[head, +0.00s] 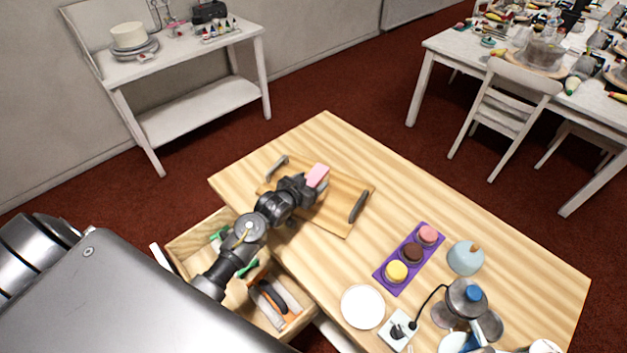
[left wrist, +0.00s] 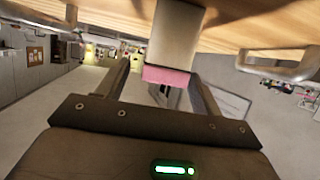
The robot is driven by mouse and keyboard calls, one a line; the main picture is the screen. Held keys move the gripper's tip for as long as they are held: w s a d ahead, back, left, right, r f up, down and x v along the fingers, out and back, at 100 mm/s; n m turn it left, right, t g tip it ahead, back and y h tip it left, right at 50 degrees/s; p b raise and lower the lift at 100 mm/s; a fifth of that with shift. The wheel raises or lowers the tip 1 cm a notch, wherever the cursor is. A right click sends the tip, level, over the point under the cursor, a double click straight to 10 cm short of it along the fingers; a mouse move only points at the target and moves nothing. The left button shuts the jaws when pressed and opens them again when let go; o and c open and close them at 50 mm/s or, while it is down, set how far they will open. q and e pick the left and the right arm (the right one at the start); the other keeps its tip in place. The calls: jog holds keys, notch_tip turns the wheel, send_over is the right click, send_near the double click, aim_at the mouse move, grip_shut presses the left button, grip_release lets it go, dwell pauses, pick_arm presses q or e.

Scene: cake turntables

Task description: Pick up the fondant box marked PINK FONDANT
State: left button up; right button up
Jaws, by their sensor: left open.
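A small box with a pink top (head: 318,175) stands on a wooden board with dark handles (head: 330,217), towards its far side. No lettering on it can be read. My left gripper (head: 305,186) is at the box's near left side, low over the board, with its jaws open. In the left wrist view the box shows a pale side and a pink face (left wrist: 168,77). It lies at the mouth of the open left gripper (left wrist: 160,80), with a gap to the left finger and little gap to the right one. I cannot tell whether a finger touches it. My right gripper is out of view.
An open drawer (head: 199,236) with tools lies below my left arm. On the table, a purple tray (head: 390,287) holds pink, brown and yellow round pieces. A white disc (head: 362,307), a pale blue dome (head: 465,258) and a corded grey device (head: 466,298) are further right.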

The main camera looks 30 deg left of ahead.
aim_at(316, 174)
pick_arm(q)
jog(key=p+x, duration=0.1)
jog(key=x, duration=0.3)
jog(key=shift+w+a+r, duration=0.15)
jog(key=shift+w+r, duration=0.05)
jog(key=c, duration=1.2)
jog(key=shift+r, duration=0.15)
jog(key=shift+c, duration=0.2)
jog(key=shift+r, duration=0.25)
notch_tip(316, 174, up, 2)
jog(key=shift+r, duration=0.2)
jog(key=s+a+r+b, duration=0.2)
jog(key=s+a+r, duration=0.4)
jog(key=a+r, duration=0.4)
jog(key=a, duration=0.2)
jog(key=shift+a, duration=0.4)
